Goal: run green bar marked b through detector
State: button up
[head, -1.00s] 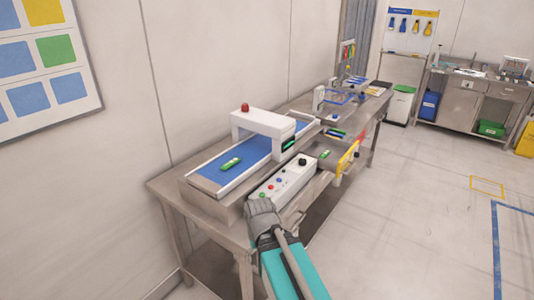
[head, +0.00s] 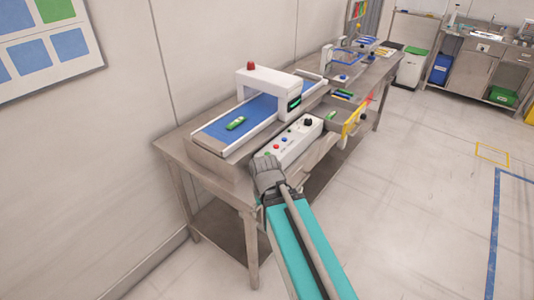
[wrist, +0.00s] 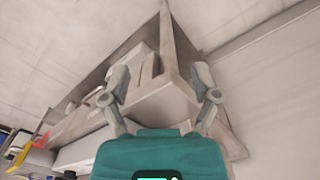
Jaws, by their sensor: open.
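A green bar (head: 235,123) lies on the blue conveyor belt (head: 262,107), at the near left end, outside the white arch of the detector (head: 283,84). Any letter on either bar is too small to read. My gripper (head: 267,162) is in front of the near end of the white control box (head: 297,140). In the wrist view my gripper (wrist: 160,82) has its fingers spread, with nothing between them and the steel table beyond.
The belt stands on a steel table (head: 172,143) along the wall, with a red lamp (head: 250,66) on the arch. Blue and dark bars (head: 345,94) lie behind the drawer. The floor (head: 420,220) on the right is clear.

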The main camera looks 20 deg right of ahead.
grip_shut()
dwell(0.3)
dwell(1.2)
